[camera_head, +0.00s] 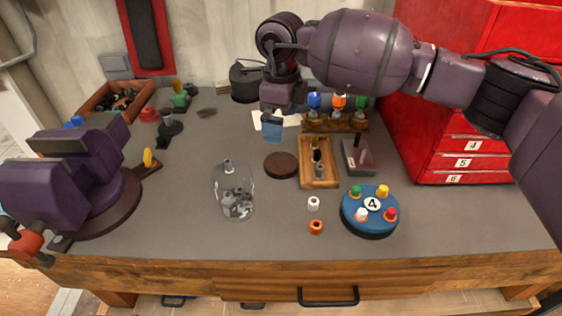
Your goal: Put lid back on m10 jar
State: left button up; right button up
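A clear glass jar (233,199) stands upright on the grey bench top, with several grey metal pieces heaped in its lower part. I see no lid on it, and a small light thing shows at its top. A dark brown round disc (281,165), which looks like the lid, lies flat to the right of the jar. My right gripper (272,132) points down behind and slightly left of the disc, apart from both disc and jar. Its blue-grey fingers are seen together from this angle, so its opening is unclear. My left gripper is not in view.
A purple vise (68,180) stands at the left. A wooden tray (319,183), a grey block (357,157) and a blue round stand (369,226) marked 4 are right of the disc. White (313,204) and orange (316,227) pieces lie in front. Red drawers (463,163) bound the right.

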jog(key=b, duration=0.2)
send_over(281, 161)
notch_tip(281, 161, down, 5)
jog(key=shift+f, duration=0.45)
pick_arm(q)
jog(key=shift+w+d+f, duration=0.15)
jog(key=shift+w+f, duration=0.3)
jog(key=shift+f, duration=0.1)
pick_arm(e)
jog(key=shift+r, duration=0.15)
